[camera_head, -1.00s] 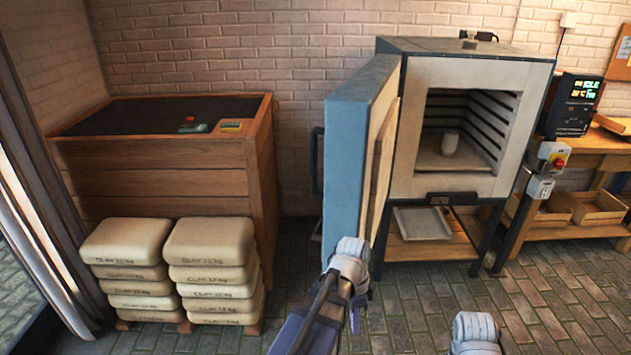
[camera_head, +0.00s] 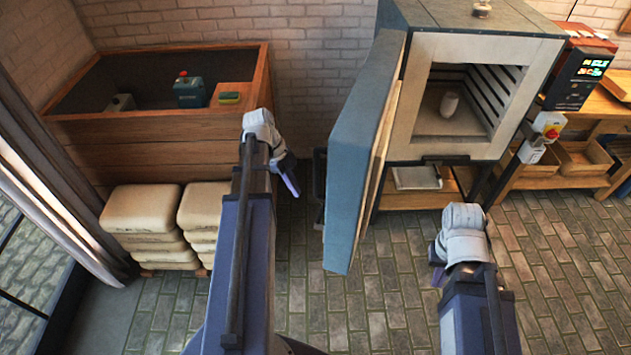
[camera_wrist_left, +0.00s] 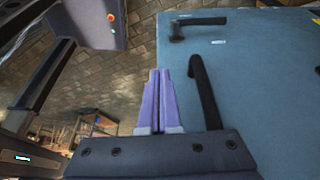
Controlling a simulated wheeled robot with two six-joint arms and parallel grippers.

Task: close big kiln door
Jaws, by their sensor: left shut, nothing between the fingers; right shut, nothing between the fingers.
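The big kiln (camera_head: 480,150) stands with its blue door (camera_head: 365,150) swung open toward me; a pale vessel (camera_head: 449,104) shows in its chamber. A dark handle (camera_head: 319,178) is on the door's outer side. My left gripper (camera_head: 291,184) is left of the door, apart from it in the head view. In the left wrist view, its purple fingers (camera_wrist_left: 160,95) are together and empty, beside a black bar handle (camera_wrist_left: 206,92) on the blue door face (camera_wrist_left: 265,90). I cannot tell if they touch. My right gripper (camera_head: 437,277) is shut, low in front of the kiln.
A wooden bin (camera_head: 150,150) stands at the left with stacked clay bags (camera_head: 140,207) before it. A workbench (camera_head: 600,125) and a control box (camera_head: 580,75) are right of the kiln. The brick floor (camera_head: 390,300) before the kiln is clear.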

